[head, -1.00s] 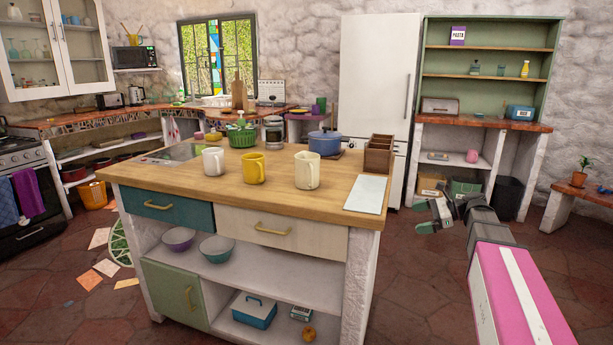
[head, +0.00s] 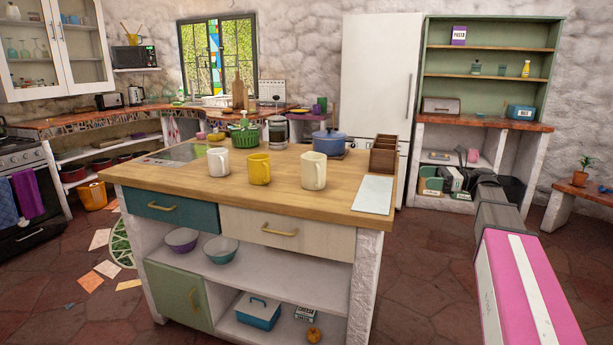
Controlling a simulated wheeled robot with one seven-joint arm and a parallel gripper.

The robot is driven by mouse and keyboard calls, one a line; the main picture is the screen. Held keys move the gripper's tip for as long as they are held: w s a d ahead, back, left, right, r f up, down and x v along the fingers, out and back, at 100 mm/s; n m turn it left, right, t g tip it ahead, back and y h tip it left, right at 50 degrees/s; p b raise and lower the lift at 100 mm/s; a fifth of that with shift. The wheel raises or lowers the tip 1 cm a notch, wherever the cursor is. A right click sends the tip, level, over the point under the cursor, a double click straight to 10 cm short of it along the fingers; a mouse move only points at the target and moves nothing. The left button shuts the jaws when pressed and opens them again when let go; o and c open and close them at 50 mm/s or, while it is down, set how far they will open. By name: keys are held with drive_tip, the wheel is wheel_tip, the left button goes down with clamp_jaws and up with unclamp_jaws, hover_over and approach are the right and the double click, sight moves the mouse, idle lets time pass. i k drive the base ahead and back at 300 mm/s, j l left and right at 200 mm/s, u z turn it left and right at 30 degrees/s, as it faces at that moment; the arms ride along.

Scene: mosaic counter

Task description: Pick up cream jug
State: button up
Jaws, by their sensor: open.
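The cream jug (head: 313,172) stands upright on the wooden top of the island counter (head: 270,199), near its front right part. It is a tall cream-coloured vessel with its handle toward the right. My gripper (head: 430,183) is open and empty, right of the island, in front of the lower shelf unit in the picture. It is well apart from the jug. Its fingers are small and hard to separate from the things behind.
A yellow mug (head: 258,169) and a white mug (head: 218,161) stand left of the jug. Behind are a blue pot (head: 329,143), a glass press (head: 278,132) and a wooden box (head: 385,156). A pale sheet (head: 373,195) lies at the counter's right end.

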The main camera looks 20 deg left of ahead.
sight(313, 163)
drive_tip(key=k+j, duration=0.1)
drive_tip(key=j, duration=1.2)
